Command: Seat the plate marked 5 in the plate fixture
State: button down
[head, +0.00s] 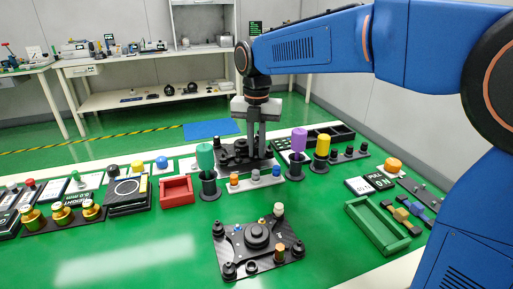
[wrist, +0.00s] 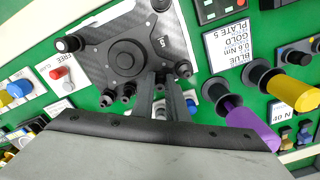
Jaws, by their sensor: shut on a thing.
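A black plate marked 5 (wrist: 98,48) with a round central hub fills the upper middle of the wrist view. It also shows in the head view as a dark plate (head: 234,158), behind a row of small coloured knobs. My gripper (head: 256,148) points down at its right part. In the wrist view the fingers of my gripper (wrist: 160,80) are shut at the plate's near edge, close to the number; the exact grip point is hidden. Another black plate-like unit (head: 240,258) with a hub and several posts lies at the front middle. I cannot tell which thing is the fixture.
A purple cylinder (head: 299,140), a yellow cylinder (head: 322,145) and a teal cylinder (head: 205,156) stand in black holders near my gripper. A card reading PLATE 5 (wrist: 230,48) lies beside the plate.

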jog(key=shift+f, duration=1.05)
dwell(0.4)
jog(key=c, duration=1.7)
grip_release()
jog(key=shift+o, duration=0.2)
jog(key=shift+r, duration=0.1)
notch_tip(320, 180, up, 17)
jog(key=shift+s, duration=0.1)
